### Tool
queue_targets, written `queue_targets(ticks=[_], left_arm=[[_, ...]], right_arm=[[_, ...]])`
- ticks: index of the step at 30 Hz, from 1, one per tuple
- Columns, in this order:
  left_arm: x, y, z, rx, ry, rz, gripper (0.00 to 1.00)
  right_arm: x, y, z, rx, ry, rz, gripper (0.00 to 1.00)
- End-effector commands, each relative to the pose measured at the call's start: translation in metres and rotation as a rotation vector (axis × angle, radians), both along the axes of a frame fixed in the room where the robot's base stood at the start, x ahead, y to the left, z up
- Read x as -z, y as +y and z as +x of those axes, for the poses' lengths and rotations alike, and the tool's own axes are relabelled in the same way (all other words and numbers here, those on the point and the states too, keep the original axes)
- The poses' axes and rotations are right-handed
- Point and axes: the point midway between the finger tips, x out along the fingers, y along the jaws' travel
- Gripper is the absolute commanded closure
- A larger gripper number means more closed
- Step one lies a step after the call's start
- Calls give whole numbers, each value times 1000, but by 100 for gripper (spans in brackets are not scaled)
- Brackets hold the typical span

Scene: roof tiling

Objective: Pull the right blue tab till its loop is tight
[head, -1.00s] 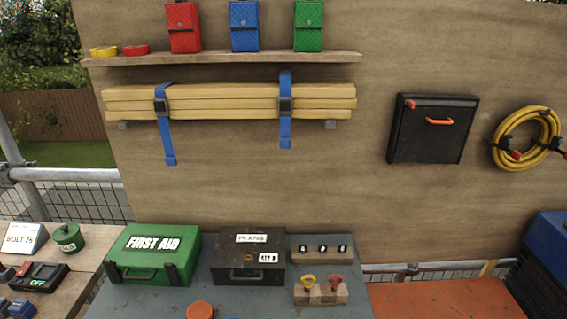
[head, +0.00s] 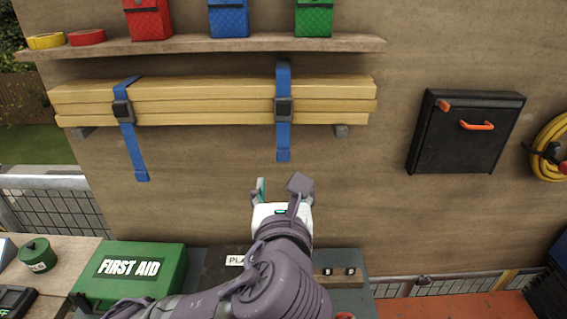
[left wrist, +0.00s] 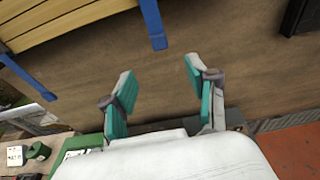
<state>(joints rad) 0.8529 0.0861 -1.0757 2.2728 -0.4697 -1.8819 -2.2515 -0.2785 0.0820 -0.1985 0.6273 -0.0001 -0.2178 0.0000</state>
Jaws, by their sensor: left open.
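The right blue tab (head: 283,150) hangs below the stack of yellow boards (head: 210,95). Its blue strap passes through a dark buckle (head: 284,109) on the front of the boards. A second, left blue tab (head: 136,165) hangs from the left strap and looks a little tilted. My left gripper (head: 279,188) is open and empty, a short way below the right tab and apart from it. In the left wrist view the open fingers (left wrist: 158,85) have bare wall between them, and the right tab (left wrist: 158,42) hangs beyond them. My right gripper is not in view.
A shelf (head: 220,48) with pouches and tape rolls is above the boards. A black wall box (head: 465,132) is at right. A green first aid box (head: 130,272) is below left. The wall around the tab is clear.

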Motion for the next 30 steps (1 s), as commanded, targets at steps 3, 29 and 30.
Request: queue_targets(ticks=[3, 29, 30], left_arm=[[-3, -2, 3, 5, -13, 31, 42], [18, -1, 132, 5, -11, 25, 42], [19, -1, 134, 5, -10, 24, 42]], right_arm=[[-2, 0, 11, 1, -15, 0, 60], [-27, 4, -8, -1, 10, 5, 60], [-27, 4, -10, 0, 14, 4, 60]])
